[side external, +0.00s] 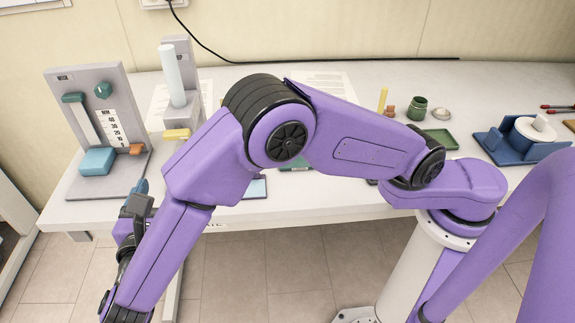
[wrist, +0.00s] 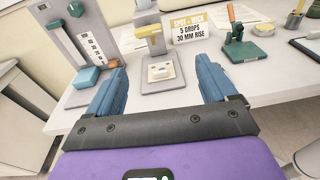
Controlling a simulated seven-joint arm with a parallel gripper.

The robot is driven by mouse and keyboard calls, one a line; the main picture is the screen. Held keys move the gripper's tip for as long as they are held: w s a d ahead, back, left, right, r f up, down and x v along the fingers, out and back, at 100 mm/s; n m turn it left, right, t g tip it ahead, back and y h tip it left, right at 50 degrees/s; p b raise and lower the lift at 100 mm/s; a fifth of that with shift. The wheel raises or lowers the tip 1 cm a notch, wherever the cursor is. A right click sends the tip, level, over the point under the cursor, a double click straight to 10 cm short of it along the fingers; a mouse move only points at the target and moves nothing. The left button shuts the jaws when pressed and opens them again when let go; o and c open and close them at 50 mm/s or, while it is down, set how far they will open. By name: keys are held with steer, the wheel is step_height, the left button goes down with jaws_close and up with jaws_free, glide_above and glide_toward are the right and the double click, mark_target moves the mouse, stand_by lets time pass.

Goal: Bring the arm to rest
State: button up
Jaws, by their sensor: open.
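My purple arm reaches across the front of the white table (side external: 330,205) in the side external view. My gripper (wrist: 160,68) is open in the wrist view, its two blue fingers spread wide with nothing between them. In the side external view, my gripper (side external: 140,188) shows at the lower left, near the table's front edge and partly hidden by my forearm. The fingers point toward the table from its front side.
A grey gauge stand (side external: 100,115) with a blue block (side external: 97,161) stands at the left. A second tester (wrist: 158,55) and a sign (wrist: 192,25) stand ahead. A green press (wrist: 243,42) is farther right. A blue fixture (side external: 497,146) sits at the right.

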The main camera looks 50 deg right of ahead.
steer(key=s+d+r+m+g+y, duration=0.1)
steer(key=s+d+m+g+y, duration=0.2)
steer(key=d, duration=0.6)
steer(key=s+d+m+g+y, duration=0.2)
steer(key=s+d+m+g, duration=0.15)
steer(key=d, duration=0.55)
steer(key=s+d+m+g+y, duration=0.4)
steer(key=s+d+m+y, duration=0.3)
steer(key=s+d, duration=0.5)
steer(key=s, duration=0.4)
steer(key=shift+g+y, duration=0.3)
steer(key=shift+g, duration=0.05)
